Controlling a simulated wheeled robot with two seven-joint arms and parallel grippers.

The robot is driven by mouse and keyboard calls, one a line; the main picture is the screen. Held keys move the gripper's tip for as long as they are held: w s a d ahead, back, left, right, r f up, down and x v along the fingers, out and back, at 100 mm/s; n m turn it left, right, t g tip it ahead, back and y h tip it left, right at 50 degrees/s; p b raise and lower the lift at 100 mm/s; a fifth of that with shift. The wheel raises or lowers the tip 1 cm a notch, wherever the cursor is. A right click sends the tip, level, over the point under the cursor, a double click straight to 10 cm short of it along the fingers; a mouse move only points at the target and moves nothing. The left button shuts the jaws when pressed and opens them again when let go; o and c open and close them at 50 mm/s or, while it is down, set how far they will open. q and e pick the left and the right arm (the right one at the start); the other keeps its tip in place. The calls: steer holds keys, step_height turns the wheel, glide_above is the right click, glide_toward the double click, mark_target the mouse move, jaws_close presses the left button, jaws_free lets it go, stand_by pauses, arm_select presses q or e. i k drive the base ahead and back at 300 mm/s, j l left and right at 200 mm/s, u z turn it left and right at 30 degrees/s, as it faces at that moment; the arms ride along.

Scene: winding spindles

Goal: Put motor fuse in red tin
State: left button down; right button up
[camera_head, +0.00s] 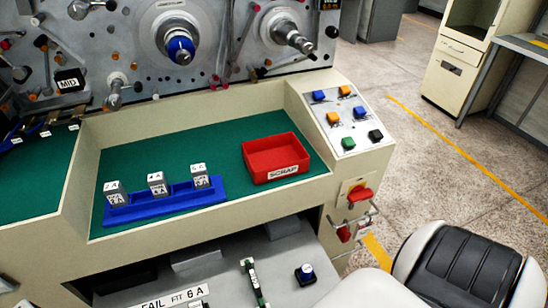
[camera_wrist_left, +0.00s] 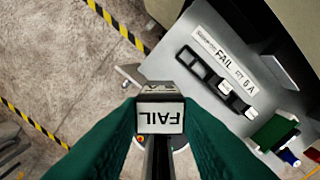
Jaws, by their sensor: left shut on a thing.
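In the left wrist view my left gripper (camera_wrist_left: 160,135) has its dark green fingers closed on a small block marked FAIL (camera_wrist_left: 160,118), with a pale label facing the camera. Whether this block is the motor fuse I cannot tell from its label alone. The red tin (camera_head: 288,171), labelled SCRAP, sits on the green mat in the head view, with nothing visible inside. Neither gripper shows in the head view, and the tin is outside the left wrist view.
A blue rack (camera_head: 170,208) left of the tin holds three grey-white labelled blocks. The green mat (camera_head: 150,140) is otherwise clear. A grey lower shelf carries a FAIL FIT 6 A label (camera_head: 168,298), which also shows in the left wrist view (camera_wrist_left: 228,58), beside a black slotted holder (camera_wrist_left: 195,65).

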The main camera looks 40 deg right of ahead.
mark_target(285, 160)
steer(key=z, duration=1.35)
